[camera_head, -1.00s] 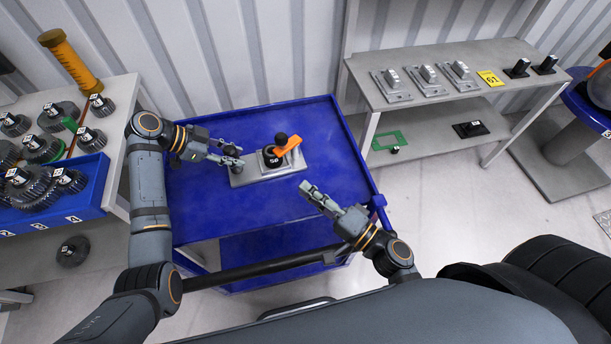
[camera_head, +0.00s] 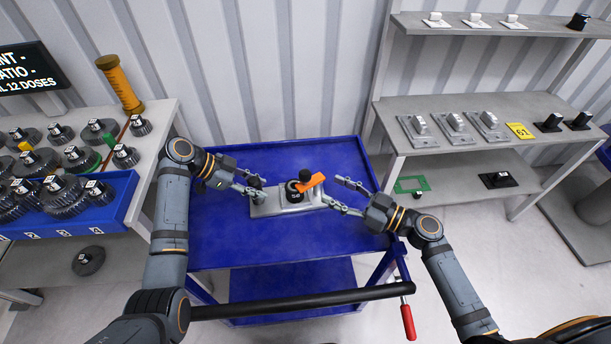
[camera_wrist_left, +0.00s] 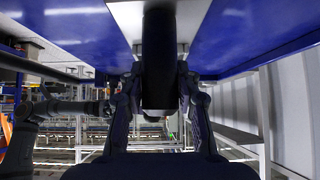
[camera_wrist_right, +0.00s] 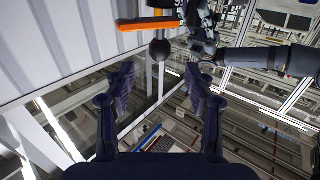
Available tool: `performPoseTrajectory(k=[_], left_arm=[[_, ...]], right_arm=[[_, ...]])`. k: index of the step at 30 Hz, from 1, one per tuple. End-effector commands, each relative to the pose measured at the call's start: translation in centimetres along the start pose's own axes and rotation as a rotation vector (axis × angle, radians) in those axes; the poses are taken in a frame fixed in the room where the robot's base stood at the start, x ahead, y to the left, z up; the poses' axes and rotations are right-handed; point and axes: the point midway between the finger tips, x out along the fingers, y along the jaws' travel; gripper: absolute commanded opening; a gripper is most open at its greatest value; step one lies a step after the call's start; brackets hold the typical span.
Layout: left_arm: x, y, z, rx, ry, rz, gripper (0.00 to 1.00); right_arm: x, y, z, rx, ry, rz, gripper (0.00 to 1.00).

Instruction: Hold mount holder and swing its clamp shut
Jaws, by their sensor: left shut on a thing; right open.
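The mount holder (camera_head: 270,208) is a grey plate with a dark round piece on it, lying on the blue cart. Its orange clamp (camera_head: 314,182) points up and to the right, beside a black knob (camera_head: 305,175). My left gripper (camera_head: 258,190) is shut at the holder's left end; its left wrist view shows a dark upright part (camera_wrist_left: 158,60) between the fingers. My right gripper (camera_head: 337,194) is open, its fingers just right of the clamp. In the right wrist view the orange clamp (camera_wrist_right: 149,23) and a black ball (camera_wrist_right: 160,50) are beyond the open fingers.
The blue cart (camera_head: 230,245) has free top around the holder. Its handle bar (camera_head: 300,302) crosses the front. A gear table with a blue bin (camera_head: 110,212) stands left. A shelf (camera_head: 470,140) with several mounts stands right.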

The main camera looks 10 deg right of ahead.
Motion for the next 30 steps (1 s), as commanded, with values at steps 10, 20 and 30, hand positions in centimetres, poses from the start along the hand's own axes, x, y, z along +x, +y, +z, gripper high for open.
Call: performPoseTrajectory(k=[10,20,30], left_arm=[[0.0,0.1,0.0,0.0,0.001,0.002,0.0],[0.0,0.0,0.0,0.0,0.0,0.002,0.0],[0.0,0.0,0.0,-0.001,0.0,0.001,0.0]], right_arm=[[7.6,0.0,-0.1,0.004,0.004,0.001,0.54],[9.6,0.0,0.0,0.003,-0.001,0.0,0.54],[9.5,-0.1,0.0,0.003,0.0,-0.001,0.29]])
